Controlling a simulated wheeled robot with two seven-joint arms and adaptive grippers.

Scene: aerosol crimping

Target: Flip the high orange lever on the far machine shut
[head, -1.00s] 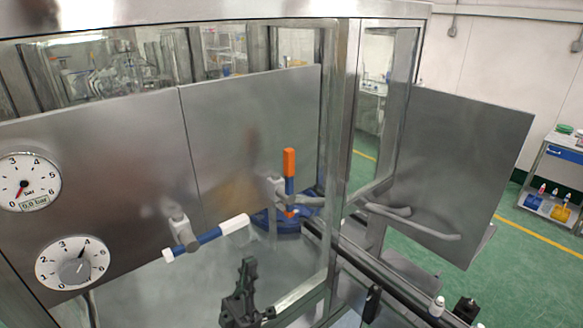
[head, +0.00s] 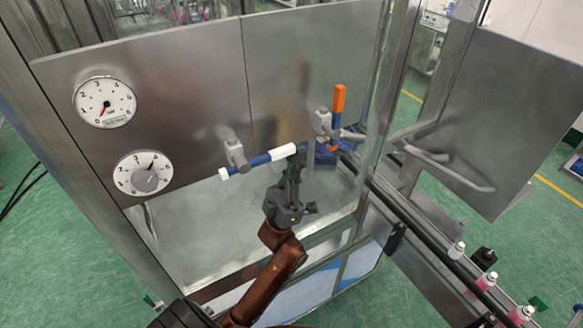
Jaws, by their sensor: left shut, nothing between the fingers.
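The orange lever (head: 339,100) stands upright on a blue stem, on a valve (head: 325,121) at the right part of the machine's steel panel. A second lever, white-tipped and blue (head: 268,158), lies near level on a valve to the left of it. My left gripper (head: 297,158) is shut and empty. Its fingertips are by the white end of the level lever, below and left of the orange lever; I cannot tell whether they touch the white end. My right gripper is not in view.
Two gauges (head: 105,102) and (head: 143,173) sit on the panel at left. A dark rail (head: 420,237) with several small bottles (head: 487,281) runs to the lower right. An open steel door panel (head: 497,120) stands at right. Green floor lies around.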

